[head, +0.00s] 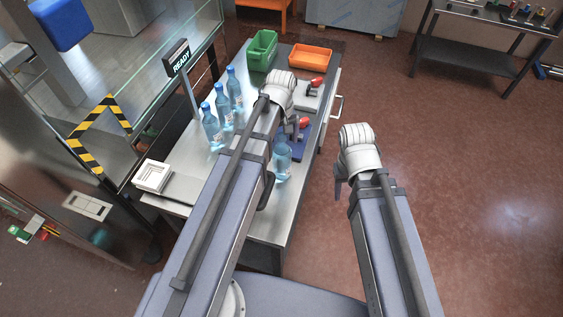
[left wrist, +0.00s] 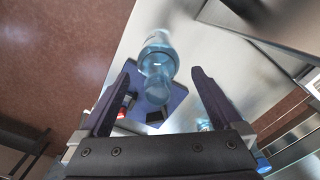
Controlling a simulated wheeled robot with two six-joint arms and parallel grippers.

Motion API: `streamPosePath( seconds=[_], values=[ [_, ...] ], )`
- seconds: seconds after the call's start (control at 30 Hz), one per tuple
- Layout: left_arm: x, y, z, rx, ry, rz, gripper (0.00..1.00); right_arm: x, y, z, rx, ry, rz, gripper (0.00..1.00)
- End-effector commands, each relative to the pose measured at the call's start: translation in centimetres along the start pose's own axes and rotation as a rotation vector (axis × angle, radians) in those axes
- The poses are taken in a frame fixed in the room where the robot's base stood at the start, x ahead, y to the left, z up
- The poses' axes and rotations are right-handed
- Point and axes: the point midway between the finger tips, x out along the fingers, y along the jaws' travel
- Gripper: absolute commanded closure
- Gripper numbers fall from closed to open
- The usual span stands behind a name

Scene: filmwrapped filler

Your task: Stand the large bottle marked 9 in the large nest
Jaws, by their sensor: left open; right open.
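A clear blue bottle (head: 282,160) stands near the table's right edge, close to my left gripper (head: 293,130); its number is not readable. In the left wrist view the bottle (left wrist: 158,50) shows between the two spread, empty fingers of the left gripper (left wrist: 162,72), with no visible contact. Three similar bottles (head: 211,128) stand in a row along the table's left side, their marks too small to read. A white square frame (head: 152,176), possibly a nest, is at the table's near left. My right gripper (head: 341,186) is open and empty over the floor.
A blue plate with a red-handled clamp (head: 303,123) and a grey plate with another red clamp (head: 316,82) lie on the table (head: 190,170). Green (head: 261,50) and orange (head: 310,57) bins are at the far end. A READY sign (head: 178,58) stands at the left edge.

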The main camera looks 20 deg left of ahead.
Motion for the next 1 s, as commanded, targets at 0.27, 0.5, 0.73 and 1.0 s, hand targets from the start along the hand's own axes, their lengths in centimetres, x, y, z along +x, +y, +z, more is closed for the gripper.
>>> streamPosePath(
  seconds=[0.27,0.5,0.73,1.0],
  values=[
    [0.9,0.0,0.0,0.000,0.000,0.000,0.00,0.9,-0.1,-0.1,-0.002,0.000,0.001,0.50],
    [3.2,0.2,-0.4,0.000,0.000,0.000,0.00,3.1,-0.3,-0.2,-0.006,0.000,0.001,0.50],
    [5.8,0.3,-0.5,0.000,0.000,0.000,0.00,5.8,-0.5,-0.3,-0.005,0.000,0.001,0.50],
    [5.9,0.3,-0.5,0.000,0.000,0.000,0.00,5.8,-0.5,-0.3,-0.005,0.000,0.001,0.50]
  ],
)
